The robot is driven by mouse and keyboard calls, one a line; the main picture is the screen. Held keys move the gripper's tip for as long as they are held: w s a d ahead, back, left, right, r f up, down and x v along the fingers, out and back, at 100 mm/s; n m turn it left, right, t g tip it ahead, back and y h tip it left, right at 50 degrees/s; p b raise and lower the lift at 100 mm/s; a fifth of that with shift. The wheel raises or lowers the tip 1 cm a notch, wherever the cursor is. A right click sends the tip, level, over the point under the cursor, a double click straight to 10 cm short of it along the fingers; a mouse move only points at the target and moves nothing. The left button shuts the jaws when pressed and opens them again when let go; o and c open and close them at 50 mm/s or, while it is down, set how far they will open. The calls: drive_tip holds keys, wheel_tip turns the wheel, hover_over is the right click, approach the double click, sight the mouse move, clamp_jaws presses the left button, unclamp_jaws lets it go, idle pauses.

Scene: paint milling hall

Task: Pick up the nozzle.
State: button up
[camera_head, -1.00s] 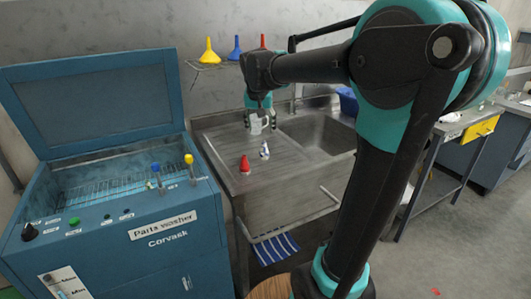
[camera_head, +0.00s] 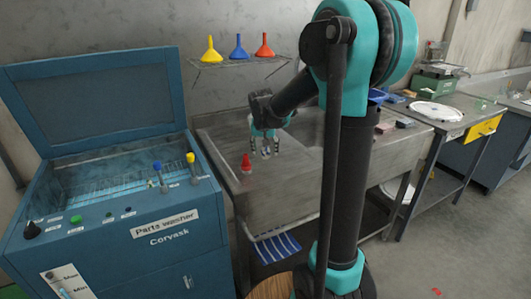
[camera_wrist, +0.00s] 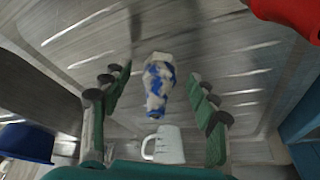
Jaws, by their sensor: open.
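The nozzle appears to be the small white and blue mottled piece (camera_wrist: 158,86) on the metal drainboard, in the middle of the wrist view. My gripper (camera_head: 265,153) is open over the sink's drainboard. In the wrist view its green fingers stand to the left and right of the piece, with visible gaps on both sides. I cannot tell how far above it the fingertips are. In the head view my gripper largely hides the piece.
A red cone-shaped item (camera_head: 246,164) stands close to my gripper, also at the wrist view's upper right (camera_wrist: 292,14). A white mug (camera_wrist: 166,146) stands near the piece. The blue parts washer (camera_head: 120,215) is left. Funnels stand on a wall shelf (camera_head: 240,62).

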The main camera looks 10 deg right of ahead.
drive_tip(key=shift+w+f, duration=0.15)
drive_tip(key=shift+f, duration=0.3)
drive_tip(key=c, duration=1.3)
drive_tip(key=shift+o, duration=0.2)
drive_tip(key=shift+r, duration=0.15)
wheel_tip(320, 180, up, 20)
